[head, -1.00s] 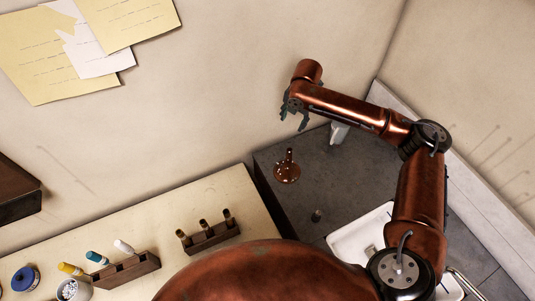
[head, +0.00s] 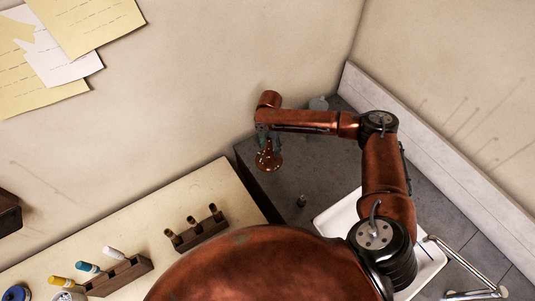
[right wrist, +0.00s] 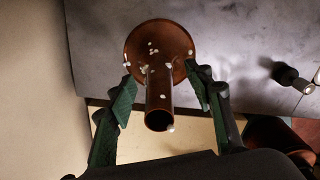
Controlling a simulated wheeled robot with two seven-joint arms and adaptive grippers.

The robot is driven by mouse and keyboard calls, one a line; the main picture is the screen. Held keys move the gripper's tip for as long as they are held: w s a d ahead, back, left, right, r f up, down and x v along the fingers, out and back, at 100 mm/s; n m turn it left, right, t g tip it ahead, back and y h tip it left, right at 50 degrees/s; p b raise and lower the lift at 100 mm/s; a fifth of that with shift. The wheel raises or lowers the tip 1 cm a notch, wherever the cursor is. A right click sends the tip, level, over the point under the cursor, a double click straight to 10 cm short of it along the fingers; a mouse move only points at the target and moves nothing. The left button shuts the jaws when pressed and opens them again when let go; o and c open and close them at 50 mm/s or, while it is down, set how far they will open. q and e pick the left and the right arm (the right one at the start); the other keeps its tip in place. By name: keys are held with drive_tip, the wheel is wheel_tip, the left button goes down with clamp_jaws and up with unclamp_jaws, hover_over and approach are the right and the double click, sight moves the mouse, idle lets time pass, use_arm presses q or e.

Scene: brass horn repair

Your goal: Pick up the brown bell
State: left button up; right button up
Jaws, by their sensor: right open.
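The brown bell (head: 268,161) stands on the dark grey counter near its back left edge, partly hidden by my right gripper in the head view. In the right wrist view the bell (right wrist: 160,50) shows a round flared base with pale specks and a tube-like handle pointing toward the camera. My right gripper (right wrist: 158,92) is open, with one green-padded finger on each side of the handle. The fingers look apart from the handle. In the head view the right gripper (head: 266,143) is over the bell. My left gripper is not in view.
The grey counter (head: 325,175) carries a small dark cylinder (head: 301,201), a greyish container (head: 318,103) at the back and a white basin (head: 345,215). A cream table (head: 140,225) at left holds wooden racks (head: 202,233). A wall rises behind.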

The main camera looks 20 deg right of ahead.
clamp_jaws()
idle(0.6)
